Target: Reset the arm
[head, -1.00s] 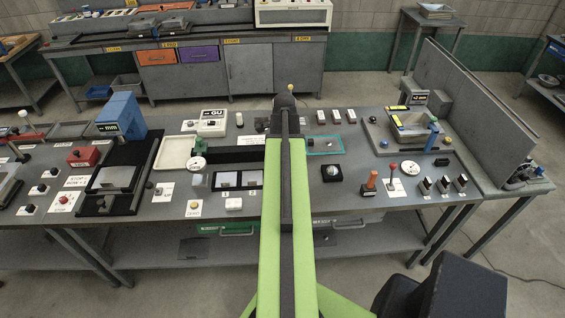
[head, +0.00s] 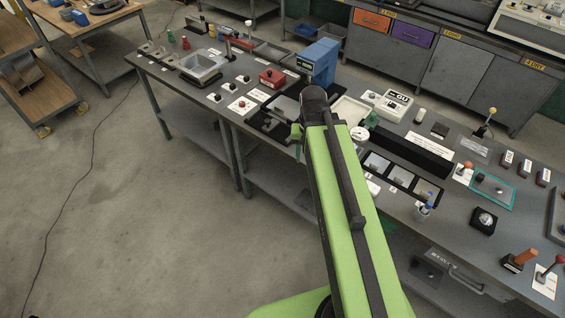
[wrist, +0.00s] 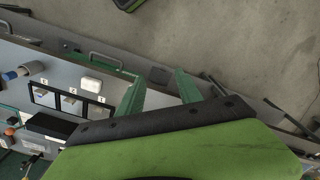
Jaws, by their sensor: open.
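My arm, green with black parts, reaches from the bottom of the head view up to the workbench (head: 258,93). Its end covers part of the bench near the blue box-shaped device (head: 319,62). My gripper (wrist: 160,84) shows in the wrist view as two green fingers, spread apart with nothing between them.
A red box (head: 272,78) stands to the left. Wooden shelving (head: 25,75) is far left.

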